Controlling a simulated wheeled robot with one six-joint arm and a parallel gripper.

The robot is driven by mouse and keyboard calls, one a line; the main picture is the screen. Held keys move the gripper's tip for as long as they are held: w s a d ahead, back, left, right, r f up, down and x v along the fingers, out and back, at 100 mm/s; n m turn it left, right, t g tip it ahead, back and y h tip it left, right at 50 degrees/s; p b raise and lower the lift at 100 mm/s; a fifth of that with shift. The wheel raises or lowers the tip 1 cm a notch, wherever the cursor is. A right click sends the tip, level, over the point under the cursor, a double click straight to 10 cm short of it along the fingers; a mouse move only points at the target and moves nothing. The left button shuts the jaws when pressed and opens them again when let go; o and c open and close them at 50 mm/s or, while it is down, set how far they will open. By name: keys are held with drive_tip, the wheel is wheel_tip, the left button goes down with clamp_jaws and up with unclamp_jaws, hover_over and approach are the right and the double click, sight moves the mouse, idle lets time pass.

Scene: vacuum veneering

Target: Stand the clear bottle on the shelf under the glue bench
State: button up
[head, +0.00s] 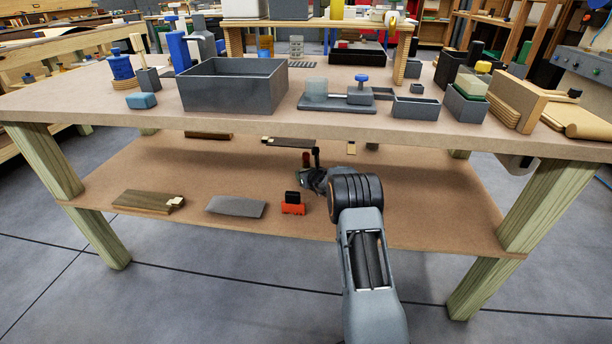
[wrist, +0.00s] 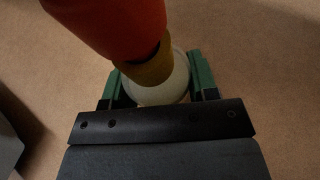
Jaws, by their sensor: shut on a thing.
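My gripper (wrist: 158,80) is shut on the clear bottle (wrist: 181,82). In the wrist view the bottle shows a whitish round body between the green fingers, a tan neck and a large red top. In the head view my gripper (head: 313,180) is under the glue bench (head: 330,122), over the middle of the lower shelf (head: 430,205). A small dark red bit there appears to be the bottle's top; my gripper and arm hide the rest. I cannot tell whether the bottle's base touches the shelf.
On the shelf lie a wooden board (head: 140,201), a grey plate (head: 236,207), an orange and black tool (head: 293,204) and a dark board (head: 290,142) farther back. The shelf's right part is bare. A post (head: 500,240) stands at the front right.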

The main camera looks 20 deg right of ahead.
drive_tip(key=o, duration=1)
